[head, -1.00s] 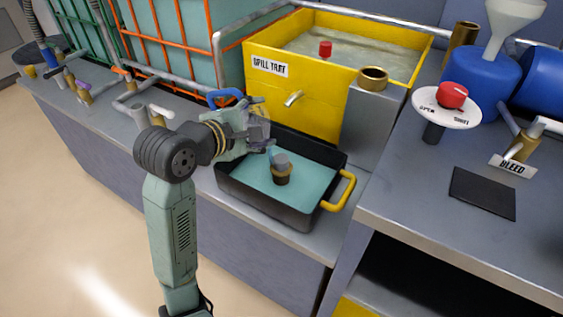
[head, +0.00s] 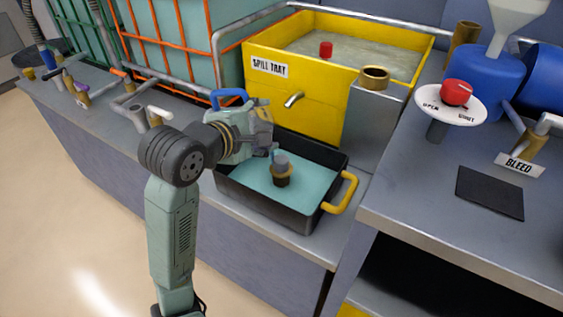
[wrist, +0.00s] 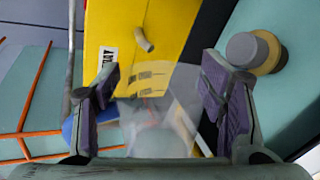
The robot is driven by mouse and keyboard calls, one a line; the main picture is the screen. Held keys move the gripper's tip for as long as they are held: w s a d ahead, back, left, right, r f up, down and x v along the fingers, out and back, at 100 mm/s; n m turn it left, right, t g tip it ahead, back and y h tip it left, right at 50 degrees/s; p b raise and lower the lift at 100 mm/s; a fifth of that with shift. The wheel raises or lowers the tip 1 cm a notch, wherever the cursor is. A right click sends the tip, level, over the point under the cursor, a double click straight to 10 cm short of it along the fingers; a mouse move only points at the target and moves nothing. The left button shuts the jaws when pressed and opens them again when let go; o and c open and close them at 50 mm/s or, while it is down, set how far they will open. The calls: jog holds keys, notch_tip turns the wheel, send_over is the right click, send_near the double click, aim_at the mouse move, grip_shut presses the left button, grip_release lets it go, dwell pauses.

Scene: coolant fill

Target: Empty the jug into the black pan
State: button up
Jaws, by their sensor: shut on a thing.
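The clear jug (wrist: 152,85), with faint dark markings, is between my fingers in the wrist view. My gripper (head: 268,137) is shut on it above the back left part of the black pan (head: 260,206). The wrist view is rolled far over against the scene, so the jug appears tilted. In the head view my gripper mostly hides the jug. My gripper also shows in the wrist view (wrist: 160,88). Teal liquid (head: 313,180) covers the pan floor. I cannot make out a stream or how much is in the jug.
A grey-topped brass and black fitting (head: 281,172) stands in the pan. The yellow spill tray (head: 300,100) with its spout (head: 293,100) is behind. A yellow handle (head: 343,192) is at the pan's right. A grey block (head: 374,125) and blue handle (head: 229,95) are nearby.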

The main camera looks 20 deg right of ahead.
jog(key=shift+s+d+m+t+y+b, duration=0.35)
jog(key=shift+s+d+b, duration=0.2)
jog(key=shift+b, duration=0.2)
jog(key=shift+s+d+r+m+y+b, duration=0.2)
jog(key=shift+m+b, duration=0.35)
jog(key=shift+b, duration=0.65)
dwell(0.4)
